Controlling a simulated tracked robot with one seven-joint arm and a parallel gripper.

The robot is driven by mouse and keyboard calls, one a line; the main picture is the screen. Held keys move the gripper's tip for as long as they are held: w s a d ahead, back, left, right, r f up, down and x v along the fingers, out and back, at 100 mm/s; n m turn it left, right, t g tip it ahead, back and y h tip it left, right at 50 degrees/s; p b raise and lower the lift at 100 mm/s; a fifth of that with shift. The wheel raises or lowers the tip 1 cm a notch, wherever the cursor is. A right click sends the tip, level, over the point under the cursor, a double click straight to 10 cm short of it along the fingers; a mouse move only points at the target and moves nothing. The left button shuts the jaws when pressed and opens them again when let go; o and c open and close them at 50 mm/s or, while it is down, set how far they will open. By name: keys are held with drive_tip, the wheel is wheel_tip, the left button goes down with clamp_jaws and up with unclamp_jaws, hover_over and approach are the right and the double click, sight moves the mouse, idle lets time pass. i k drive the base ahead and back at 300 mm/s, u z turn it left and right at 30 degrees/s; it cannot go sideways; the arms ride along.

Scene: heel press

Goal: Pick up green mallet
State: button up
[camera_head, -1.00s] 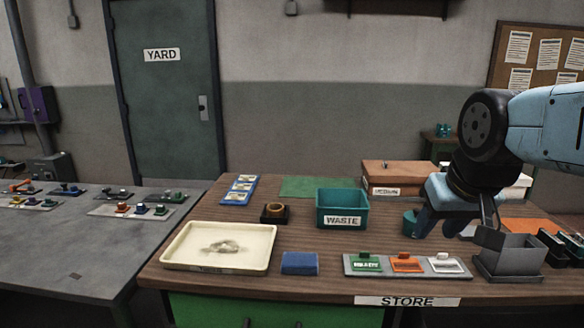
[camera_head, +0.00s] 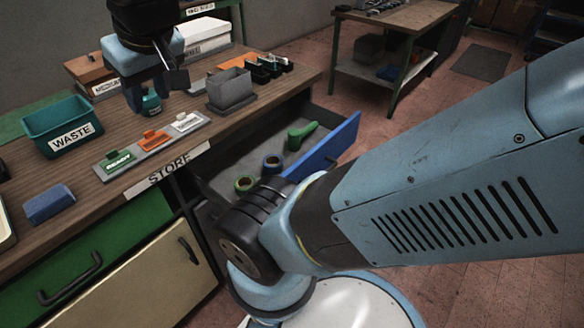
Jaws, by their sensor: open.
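A green mallet-like object (camera_head: 301,135) lies inside the open drawer (camera_head: 225,175) under the bench's right end. It has a thick end at lower left and a narrower part toward upper right. My gripper (camera_head: 157,92) hangs pointing down over the bench top, to the left of and above the drawer, well apart from the green object. Its jaws are open. A teal round item (camera_head: 150,104) shows just by the fingers; I cannot tell whether they touch it.
The drawer's blue front (camera_head: 325,147) sticks out to the right. A grey open box (camera_head: 230,92), label tray (camera_head: 150,147) and WASTE bin (camera_head: 63,125) stand on the bench. My arm crosses the foreground.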

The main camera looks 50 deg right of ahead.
sight(294, 136)
drive_tip(key=k, duration=1)
drive_tip(key=z, duration=0.5)
drive_tip(key=i, duration=0.9)
drive_tip(key=z, duration=0.65)
